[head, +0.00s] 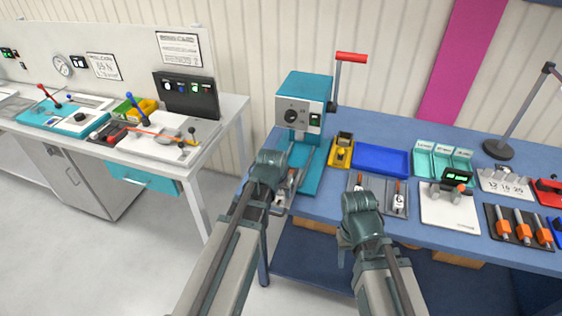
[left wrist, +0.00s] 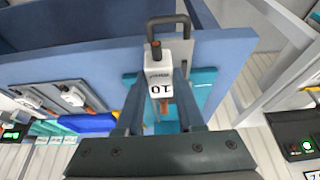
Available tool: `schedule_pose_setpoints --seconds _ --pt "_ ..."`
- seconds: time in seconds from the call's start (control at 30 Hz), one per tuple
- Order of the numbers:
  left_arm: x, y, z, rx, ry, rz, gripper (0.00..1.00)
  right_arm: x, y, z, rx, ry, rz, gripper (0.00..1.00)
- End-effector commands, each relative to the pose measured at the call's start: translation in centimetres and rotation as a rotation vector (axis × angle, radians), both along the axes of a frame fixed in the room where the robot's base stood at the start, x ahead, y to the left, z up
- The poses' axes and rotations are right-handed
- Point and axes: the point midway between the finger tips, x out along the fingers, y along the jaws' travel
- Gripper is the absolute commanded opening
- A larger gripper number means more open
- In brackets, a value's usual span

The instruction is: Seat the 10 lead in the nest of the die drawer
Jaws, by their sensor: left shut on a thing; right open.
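The 10 lead (left wrist: 158,78) is a white block marked 10 with a copper-coloured end. My left gripper (head: 278,182) is shut on it, with a finger on each side in the left wrist view. It is at the front of the teal press (head: 303,100), over the die drawer (head: 290,188). The drawer's grey handle (left wrist: 170,24) shows just past the lead, at the bench edge. The nest is hidden behind the lead and fingers, so I cannot tell whether they touch. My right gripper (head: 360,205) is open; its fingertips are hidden.
Grey holders with other white leads (head: 399,199) lie right of the press, near my right gripper. A yellow box (head: 342,150) and a blue tray (head: 381,160) stand behind them. The press lever (head: 350,57) rises above. A gap separates the left bench (head: 230,105).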

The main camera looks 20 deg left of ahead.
Motion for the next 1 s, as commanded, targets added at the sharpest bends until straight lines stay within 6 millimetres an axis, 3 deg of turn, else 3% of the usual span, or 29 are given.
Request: schedule_pose_setpoints --seconds 0.03,0.1,0.23,0.57,1.0 --pt "2.5 0.4 1.9 0.0 -0.001 0.001 0.0 0.0 0.0 1.9 0.0 0.0 0.0 0.5" --pt "4.7 0.8 3.1 0.001 -0.001 0.001 0.0 0.0 0.0 3.0 0.0 0.0 0.001 0.5" --pt "7.3 1.3 4.2 0.0 -0.001 -0.001 0.0 0.0 0.0 4.2 0.0 0.0 0.001 0.5" --pt "7.2 1.4 3.1 0.0 -0.001 -0.002 0.0 0.0 0.0 3.1 0.0 0.0 0.001 0.5" --pt "7.2 1.4 -0.9 0.0 -0.001 -0.002 0.0 0.0 0.0 -0.9 0.0 0.0 0.0 0.5"
